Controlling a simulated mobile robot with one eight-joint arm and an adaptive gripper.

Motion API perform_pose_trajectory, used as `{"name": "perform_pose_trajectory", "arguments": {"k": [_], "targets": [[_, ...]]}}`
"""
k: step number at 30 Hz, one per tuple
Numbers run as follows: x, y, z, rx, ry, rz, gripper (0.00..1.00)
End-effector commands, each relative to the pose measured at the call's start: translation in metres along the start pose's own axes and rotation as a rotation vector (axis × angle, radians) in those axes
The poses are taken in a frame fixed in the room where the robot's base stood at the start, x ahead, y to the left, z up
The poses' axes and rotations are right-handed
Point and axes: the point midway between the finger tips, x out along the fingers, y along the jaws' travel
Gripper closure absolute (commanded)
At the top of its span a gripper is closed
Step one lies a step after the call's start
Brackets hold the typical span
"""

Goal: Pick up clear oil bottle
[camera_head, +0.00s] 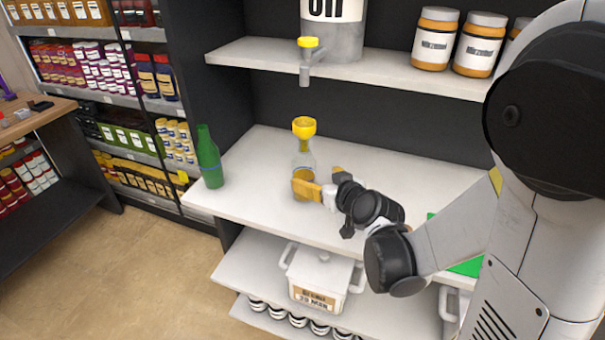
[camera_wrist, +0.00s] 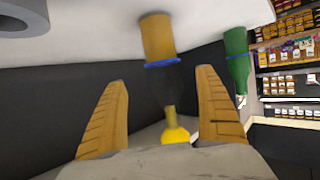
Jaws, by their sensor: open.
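The clear oil bottle (camera_head: 305,160) stands upright on the white middle shelf (camera_head: 400,180), with amber oil low inside and a yellow funnel (camera_head: 304,125) on its neck. The wrist view is upside down; there the bottle's amber part (camera_wrist: 158,40) is at the top and the funnel (camera_wrist: 175,135) lower down. My gripper (camera_head: 316,180) is open at the bottle's lower part, one finger hiding some of it. In the wrist view my fingers (camera_wrist: 163,75) stand apart on either side of the bottle's line. I cannot tell whether they touch it.
A green bottle (camera_head: 208,158) stands left of the clear bottle. A yellow-topped tap (camera_head: 307,60) hangs from the upper shelf (camera_head: 400,82) above. A white pot (camera_head: 320,275) is on the lower shelf. The middle shelf behind the gripper is clear.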

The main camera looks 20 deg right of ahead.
Motion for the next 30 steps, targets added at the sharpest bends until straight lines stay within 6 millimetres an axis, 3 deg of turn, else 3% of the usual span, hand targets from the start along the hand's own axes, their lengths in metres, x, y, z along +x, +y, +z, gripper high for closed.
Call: {"name": "perform_pose_trajectory", "arguments": {"k": [3, 11, 18, 25, 26, 30], "targets": [[0.017, -0.001, 0.002, -0.001, -0.001, -0.001, 0.17], [0.036, -0.003, 0.001, -0.001, -0.002, -0.002, 0.17], [0.072, -0.006, -0.001, 0.0, -0.002, -0.001, 0.17], [0.074, -0.006, -0.002, 0.0, -0.002, 0.0, 0.17], [0.074, -0.006, -0.002, 0.0, -0.002, 0.0, 0.23], [0.074, -0.006, -0.002, 0.0, -0.002, 0.0, 0.66]]}}
